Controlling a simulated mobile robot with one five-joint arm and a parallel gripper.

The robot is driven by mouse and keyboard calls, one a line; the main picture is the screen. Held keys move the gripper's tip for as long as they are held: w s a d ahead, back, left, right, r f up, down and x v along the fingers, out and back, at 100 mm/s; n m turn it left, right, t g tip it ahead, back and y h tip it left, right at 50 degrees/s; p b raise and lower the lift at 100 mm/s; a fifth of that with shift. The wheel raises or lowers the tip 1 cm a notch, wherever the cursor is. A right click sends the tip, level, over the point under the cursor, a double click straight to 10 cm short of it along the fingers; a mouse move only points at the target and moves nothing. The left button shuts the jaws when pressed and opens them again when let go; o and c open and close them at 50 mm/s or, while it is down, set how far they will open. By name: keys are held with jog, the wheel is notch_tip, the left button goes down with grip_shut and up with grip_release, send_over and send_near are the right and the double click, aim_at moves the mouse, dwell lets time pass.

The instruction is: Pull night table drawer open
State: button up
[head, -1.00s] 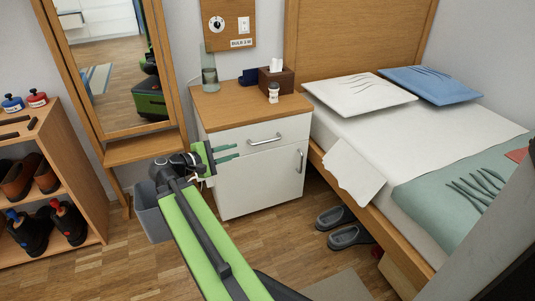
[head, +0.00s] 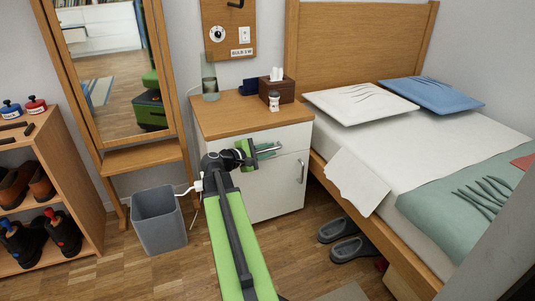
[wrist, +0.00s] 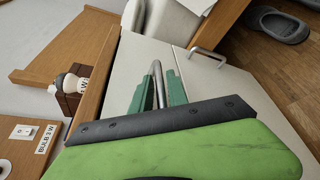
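The night table (head: 262,118) has a wooden top and a white front. Its upper drawer (head: 296,136) looks closed, flush with the front. My gripper (head: 268,149) is at the drawer's grey bar handle, partly hiding it in the head view. In the wrist view, my gripper's two green fingers (wrist: 157,92) lie on either side of the drawer handle (wrist: 156,82). Gaps show between the fingers and the bar, so the gripper is open around it. A second, upright handle (head: 301,171) is on the lower door.
A grey bin (head: 160,219) stands on the floor left of the night table. The bed (head: 395,150) is close on the right, with grey slippers (head: 345,240) beside it.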

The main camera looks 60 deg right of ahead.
grip_shut()
jog(key=shift+d, duration=0.1)
dwell(1.3)
